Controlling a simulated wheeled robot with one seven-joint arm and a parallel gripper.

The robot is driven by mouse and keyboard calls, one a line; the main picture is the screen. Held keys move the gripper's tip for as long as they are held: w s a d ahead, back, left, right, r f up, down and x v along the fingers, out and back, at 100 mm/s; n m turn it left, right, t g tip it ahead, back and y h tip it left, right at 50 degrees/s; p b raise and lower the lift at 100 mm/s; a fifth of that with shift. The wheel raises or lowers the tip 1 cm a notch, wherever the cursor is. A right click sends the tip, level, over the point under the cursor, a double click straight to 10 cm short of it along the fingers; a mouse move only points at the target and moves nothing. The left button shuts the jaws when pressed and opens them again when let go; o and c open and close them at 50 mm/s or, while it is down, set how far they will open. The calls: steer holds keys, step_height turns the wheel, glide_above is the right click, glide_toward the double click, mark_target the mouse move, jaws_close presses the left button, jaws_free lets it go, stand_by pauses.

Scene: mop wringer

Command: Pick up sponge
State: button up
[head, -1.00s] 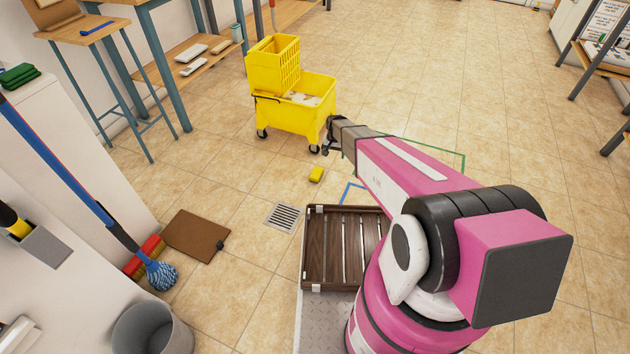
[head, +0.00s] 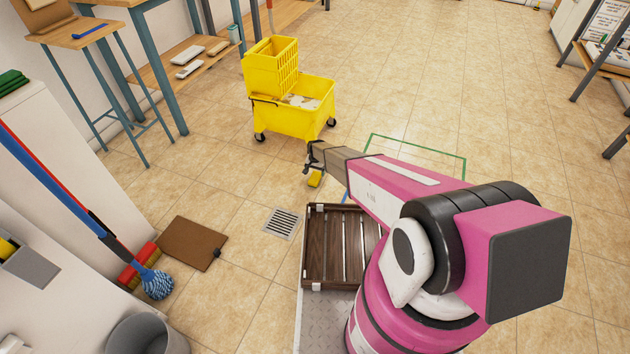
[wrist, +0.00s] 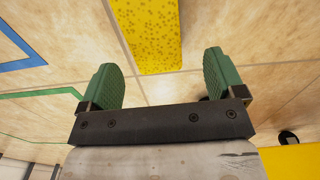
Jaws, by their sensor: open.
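The yellow sponge (head: 315,180) lies on the tiled floor in the head view, in front of the mop bucket. In the wrist view the sponge (wrist: 147,35) shows at the top, cut off by the frame edge, beyond the fingertips and between their lines. My gripper (head: 313,160) is just above the sponge in the head view, partly overlapping it. In the wrist view my gripper (wrist: 160,75) has its two green fingers wide apart with nothing between them. I see no contact with the sponge.
A yellow mop bucket with wringer (head: 288,108) stands just behind the sponge. A floor drain (head: 282,223) and a brown board (head: 193,243) lie to the left. Green floor tape (head: 420,150) marks an area to the right. Open tile surrounds the sponge.

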mark_target(316, 175)
steer(key=f, duration=0.5)
steer(key=shift+d, duration=0.2)
steer(key=c, duration=1)
steer(key=shift+r, duration=0.1)
steer(key=shift+s+r, duration=0.1)
steer(key=shift+r, duration=0.45)
steer(key=r, duration=0.3)
steer(key=shift+s+a+r, duration=0.25)
steer(key=shift+s+a, duration=0.05)
steer(key=shift+s, duration=0.05)
steer(key=s+a+r, duration=0.6)
steer(key=a, duration=0.2)
steer(key=shift+s+a, duration=0.15)
steer(key=shift+a, duration=0.2)
steer(key=shift+r, duration=0.1)
